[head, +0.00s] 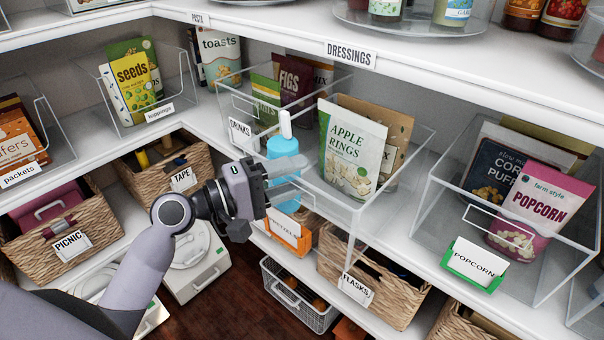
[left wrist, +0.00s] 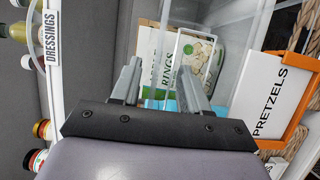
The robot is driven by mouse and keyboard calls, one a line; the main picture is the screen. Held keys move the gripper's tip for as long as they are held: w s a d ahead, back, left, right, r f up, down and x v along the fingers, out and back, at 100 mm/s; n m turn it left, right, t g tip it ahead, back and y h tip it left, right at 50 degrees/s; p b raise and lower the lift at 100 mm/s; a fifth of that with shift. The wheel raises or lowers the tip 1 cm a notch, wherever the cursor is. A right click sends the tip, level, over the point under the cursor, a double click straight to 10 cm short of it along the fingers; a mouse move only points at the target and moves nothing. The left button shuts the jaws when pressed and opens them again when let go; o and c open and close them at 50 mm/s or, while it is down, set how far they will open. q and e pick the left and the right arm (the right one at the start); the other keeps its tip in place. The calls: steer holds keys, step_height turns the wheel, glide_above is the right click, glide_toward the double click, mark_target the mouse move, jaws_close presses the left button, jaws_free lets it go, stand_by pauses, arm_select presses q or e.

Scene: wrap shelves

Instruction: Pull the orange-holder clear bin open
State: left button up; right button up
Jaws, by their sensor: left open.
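The clear bin (head: 343,222) with the orange label holder (head: 288,232) stands on the shelf right of my left gripper. It contains an Apple Rings pouch (head: 350,152) and a brown pouch behind. The holder's card reads "PRETZELS" in the left wrist view (left wrist: 268,95). My left gripper (head: 290,177) is open at the bin's front left, its fingers spread one above the other. A blue bottle (head: 283,150) with a white pump shows behind the fingers. The gripper covers part of the bin's front; contact with any handle cannot be made out. My right gripper is out of view.
A clear bin with a green popcorn holder (head: 477,262) stands to the right. Wicker baskets (head: 390,290) and a wire basket (head: 297,295) are below. The Dressings shelf (head: 440,65) overhangs the bins. The floor (head: 215,310) in front is bare.

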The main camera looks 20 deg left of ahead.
arm_select(q)
steer(key=b+v, duration=0.1)
steer(key=v, duration=0.4)
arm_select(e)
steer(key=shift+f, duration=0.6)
